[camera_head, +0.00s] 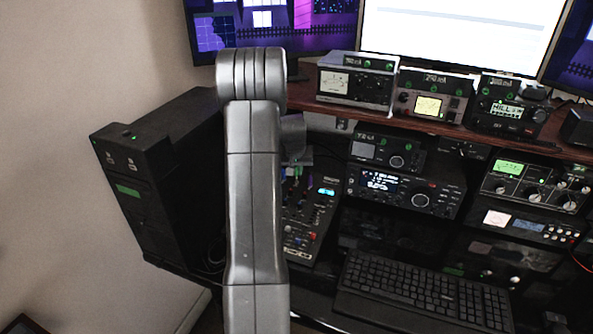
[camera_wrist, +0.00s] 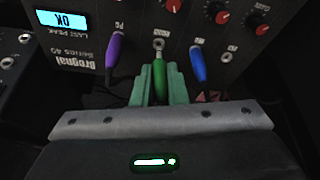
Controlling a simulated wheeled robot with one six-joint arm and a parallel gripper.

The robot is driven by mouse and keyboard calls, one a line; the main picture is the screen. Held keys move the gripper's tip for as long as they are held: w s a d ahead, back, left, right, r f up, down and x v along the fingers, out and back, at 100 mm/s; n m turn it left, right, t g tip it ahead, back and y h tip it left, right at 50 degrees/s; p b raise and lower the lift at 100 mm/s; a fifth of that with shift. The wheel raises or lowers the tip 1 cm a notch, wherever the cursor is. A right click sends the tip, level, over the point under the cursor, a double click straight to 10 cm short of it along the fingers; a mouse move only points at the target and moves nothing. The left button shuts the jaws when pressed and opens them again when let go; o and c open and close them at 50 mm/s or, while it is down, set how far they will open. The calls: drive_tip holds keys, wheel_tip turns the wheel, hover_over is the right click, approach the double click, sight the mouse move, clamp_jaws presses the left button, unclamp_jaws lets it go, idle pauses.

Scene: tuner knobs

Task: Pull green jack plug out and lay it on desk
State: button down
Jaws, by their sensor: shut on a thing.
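In the wrist view, the green jack plug (camera_wrist: 158,76) stands between the two green fingers of my gripper (camera_wrist: 158,88), which is shut on it. The plug's front end is close to a round socket (camera_wrist: 158,44) on the dark panel. The socket's ring shows above the plug, and I cannot tell whether the tip is still inside. A purple plug (camera_wrist: 113,50) is on the left and a blue plug (camera_wrist: 197,66) on the right, both at the panel. In the head view, my arm hides most of the gripper and the plug.
The panel has red knobs (camera_wrist: 222,17) and a lit display (camera_wrist: 62,20). In the head view, a mixer (camera_head: 312,228) lies beside my arm, a keyboard (camera_head: 425,290) is at the front, and a black tower (camera_head: 160,180) stands left. Stacked radios crowd the right.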

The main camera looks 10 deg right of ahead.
drive_tip(key=shift+s+a+r+p, duration=0.1)
drive_tip(key=shift+r+p, duration=0.55)
drive_tip(key=shift+r, duration=0.8)
